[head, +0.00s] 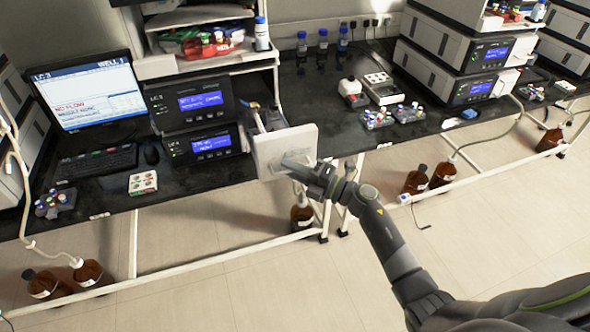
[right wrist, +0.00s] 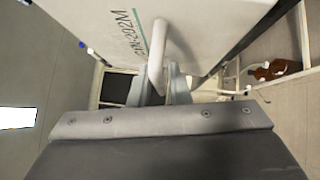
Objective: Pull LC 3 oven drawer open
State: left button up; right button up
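The LC 3 stack (head: 195,102) stands on the black bench, with "LC 3" on its dark modules and blue displays. The oven drawer's pale front panel (head: 285,149) stands out from the right side of the stack, with fittings showing behind it. In the right wrist view the panel (right wrist: 122,27) carries printed lettering and a pale bar handle (right wrist: 156,58). My right gripper (head: 308,170) is at this handle; in the right wrist view its fingers (right wrist: 160,88) lie on either side of the bar and look closed on it. My left gripper is out of view.
A monitor (head: 85,92) and keyboard (head: 95,162) are left of the stack. A vial tray (head: 376,118) and another stack (head: 455,65) are to the right. Brown bottles (head: 302,214) stand on the floor under the bench. The floor in front is clear.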

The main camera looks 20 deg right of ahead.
jog(key=shift+s+d+f, duration=0.1)
jog(key=shift+d, duration=0.05)
jog(key=b+v, duration=0.6)
jog(key=v, duration=1.1)
jog(key=shift+r, duration=0.25)
jog(key=shift+d+f, duration=0.1)
